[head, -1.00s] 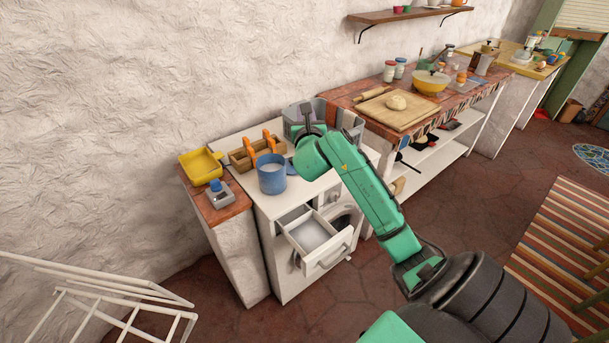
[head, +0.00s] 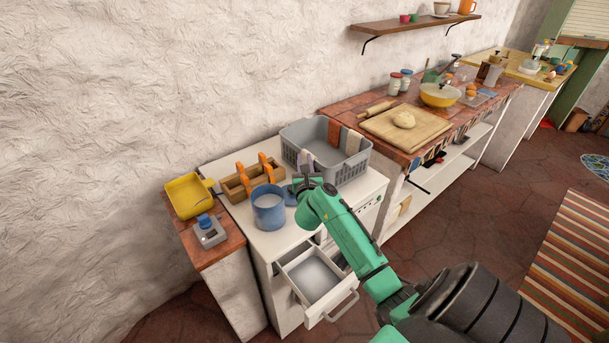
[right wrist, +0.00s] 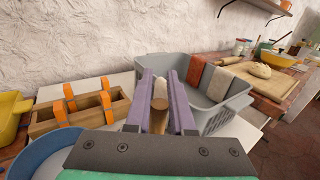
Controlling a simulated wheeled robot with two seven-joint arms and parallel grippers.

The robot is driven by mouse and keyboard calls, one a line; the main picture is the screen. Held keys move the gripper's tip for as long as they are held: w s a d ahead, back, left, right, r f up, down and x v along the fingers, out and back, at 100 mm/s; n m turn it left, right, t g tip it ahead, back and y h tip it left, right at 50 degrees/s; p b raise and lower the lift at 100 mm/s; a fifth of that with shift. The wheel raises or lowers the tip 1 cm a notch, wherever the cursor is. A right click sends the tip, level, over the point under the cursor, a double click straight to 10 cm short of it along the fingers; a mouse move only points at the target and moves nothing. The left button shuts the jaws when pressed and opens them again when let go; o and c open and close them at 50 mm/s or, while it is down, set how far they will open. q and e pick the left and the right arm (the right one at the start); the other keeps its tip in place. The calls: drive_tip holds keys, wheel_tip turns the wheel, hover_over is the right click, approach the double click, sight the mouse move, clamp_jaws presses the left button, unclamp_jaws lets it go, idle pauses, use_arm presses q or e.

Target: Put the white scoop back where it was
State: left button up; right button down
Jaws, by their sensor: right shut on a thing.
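My right gripper (head: 305,163) is over the white counter top in front of the grey basket, to the right of the blue bucket (head: 268,212). In the right wrist view its purple fingers (right wrist: 160,78) are shut on a brown, round handle (right wrist: 158,106). What is on the handle's other end is hidden, so I cannot tell from its shape whether it is the white scoop. No white scoop shows elsewhere. The bucket's inside looks pale. A white drawer (head: 325,308) stands open below the counter top, with a pale grey-white inside. My left gripper is not in view.
A grey basket (head: 350,173) with cloths over its rim stands behind my gripper. A wooden caddy (head: 238,187) with orange handles, a yellow dustpan-like tray (head: 185,198) and a grey device (head: 209,236) are to the left. A blue-grey disc (head: 290,197) lies beside the bucket.

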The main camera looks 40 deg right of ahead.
wheel_tip(320, 180, down, 4)
drive_tip(key=shift+s+a+f+b, duration=0.1)
drive_tip(key=shift+s+b, duration=0.05)
drive_tip(key=shift+b, duration=0.55)
drive_tip(key=c, duration=0.8)
unclamp_jaws()
drive_tip(key=shift+f, duration=0.15)
use_arm(q)
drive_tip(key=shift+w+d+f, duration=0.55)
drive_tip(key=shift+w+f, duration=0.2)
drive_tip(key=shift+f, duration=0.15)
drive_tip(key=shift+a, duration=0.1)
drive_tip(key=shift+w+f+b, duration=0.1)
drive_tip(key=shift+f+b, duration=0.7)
drive_tip(key=shift+b, duration=0.05)
use_arm(e)
drive_tip(key=v, duration=1.2)
drive_tip(key=shift+r, duration=0.25)
